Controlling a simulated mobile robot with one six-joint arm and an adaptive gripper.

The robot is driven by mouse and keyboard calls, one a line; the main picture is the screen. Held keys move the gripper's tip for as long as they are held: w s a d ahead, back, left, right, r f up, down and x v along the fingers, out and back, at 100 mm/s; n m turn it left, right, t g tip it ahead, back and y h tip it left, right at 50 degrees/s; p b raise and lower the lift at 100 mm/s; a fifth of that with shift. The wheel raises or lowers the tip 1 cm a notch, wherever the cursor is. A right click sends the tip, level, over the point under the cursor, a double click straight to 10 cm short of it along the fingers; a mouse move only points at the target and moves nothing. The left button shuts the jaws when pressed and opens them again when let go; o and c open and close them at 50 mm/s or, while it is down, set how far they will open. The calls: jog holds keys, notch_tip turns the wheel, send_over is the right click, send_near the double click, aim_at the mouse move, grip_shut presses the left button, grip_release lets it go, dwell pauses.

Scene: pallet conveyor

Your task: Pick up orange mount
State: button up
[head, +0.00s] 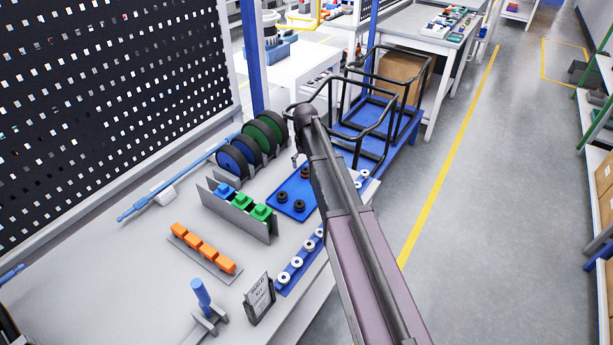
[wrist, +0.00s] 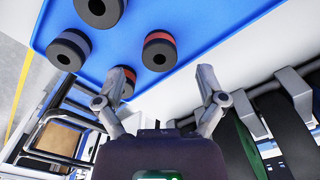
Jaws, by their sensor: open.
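Several orange mounts (head: 203,250) sit in a row on a grey strip (head: 180,241) on the workbench, at the lower left of the head view. No orange mount shows in the wrist view. My gripper (wrist: 166,72) is open and empty, its two fingers spread apart at the edge of a blue tray. In the head view my gripper is mostly hidden by my arm. It is over the far part of the bench, well away from the orange mounts.
The blue tray (head: 287,207) holds black rings (wrist: 68,50), some with red bands. A rack of blue and green blocks (head: 242,217) stands between the tray and the mounts. Green and blue discs (head: 262,135) stand behind. A sign (head: 259,299) and a blue-handled tool (head: 201,293) are near the front.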

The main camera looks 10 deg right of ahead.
aim_at(305, 170)
jog(key=shift+f+b, duration=1.3)
jog(key=shift+f, duration=0.35)
jog(key=c, duration=1.2)
